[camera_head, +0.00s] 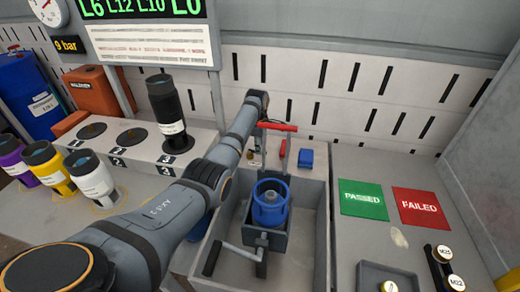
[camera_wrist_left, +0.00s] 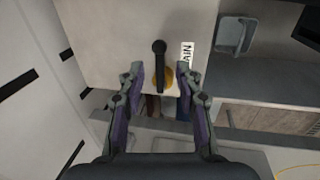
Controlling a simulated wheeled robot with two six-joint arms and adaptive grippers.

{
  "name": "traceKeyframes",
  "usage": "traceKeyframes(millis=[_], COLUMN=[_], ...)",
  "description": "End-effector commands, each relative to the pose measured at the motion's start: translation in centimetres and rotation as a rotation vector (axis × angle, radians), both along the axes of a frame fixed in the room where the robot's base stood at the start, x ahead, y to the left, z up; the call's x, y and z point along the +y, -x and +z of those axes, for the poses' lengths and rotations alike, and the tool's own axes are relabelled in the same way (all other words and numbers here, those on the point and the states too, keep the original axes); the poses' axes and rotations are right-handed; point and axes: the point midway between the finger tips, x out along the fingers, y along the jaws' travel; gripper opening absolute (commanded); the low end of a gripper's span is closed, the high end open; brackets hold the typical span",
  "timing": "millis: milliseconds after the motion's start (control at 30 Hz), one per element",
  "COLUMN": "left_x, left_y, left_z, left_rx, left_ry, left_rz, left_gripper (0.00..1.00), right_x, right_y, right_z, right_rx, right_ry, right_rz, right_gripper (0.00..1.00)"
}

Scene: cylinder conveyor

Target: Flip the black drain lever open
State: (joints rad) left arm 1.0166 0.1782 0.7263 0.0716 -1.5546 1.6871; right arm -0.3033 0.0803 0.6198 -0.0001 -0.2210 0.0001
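The black drain lever (camera_wrist_left: 159,62) shows in the left wrist view as a dark bar with a round knob end, over a yellow round base on a pale surface. A partly cropped label (camera_wrist_left: 187,51) sits to its right. My left gripper (camera_wrist_left: 161,76) is open. Its two fingers are on either side of the lever's base, with visible gaps, and I see no grip on it. In the head view my left arm reaches to the back centre; its fingers and the lever cannot be made out clearly there. My right gripper is not in view.
In the head view a grey basin (camera_head: 313,235) holds a blue cylinder (camera_head: 270,203) in a fixture with a crank and a red-handled bar. A black bottle (camera_head: 165,104) stands on a numbered block at left. Green (camera_head: 363,199) and red (camera_head: 420,207) pads lie at right.

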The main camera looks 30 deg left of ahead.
Motion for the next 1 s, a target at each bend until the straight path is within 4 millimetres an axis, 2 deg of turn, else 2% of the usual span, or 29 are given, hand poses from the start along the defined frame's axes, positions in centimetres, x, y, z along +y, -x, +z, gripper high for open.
traceKeyframes(millis=[33, 167, 467, 733, 1000], left_x=[0.0, 0.1, 0.1, 0.1, 0.1], left_y=[-0.1, -0.4, -0.5, -0.4, -0.4], left_z=[-0.9, -2.0, -2.3, -2.3, -2.2], left_rx=[0.002, 0.000, -0.001, 0.000, 0.000], left_ry=[0.001, 0.000, 0.000, 0.000, 0.000], left_rz=[0.000, 0.000, 0.000, 0.000, -0.004], left_gripper=[0.35, 0.35, 0.35, 0.00, 0.00], right_x=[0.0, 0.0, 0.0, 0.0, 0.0], right_y=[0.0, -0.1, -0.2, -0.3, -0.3], right_z=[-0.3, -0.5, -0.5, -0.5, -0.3], right_rx=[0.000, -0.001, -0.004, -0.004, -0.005], right_ry=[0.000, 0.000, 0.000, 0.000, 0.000], right_rz=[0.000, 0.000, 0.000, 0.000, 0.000], right_gripper=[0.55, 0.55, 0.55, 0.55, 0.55])
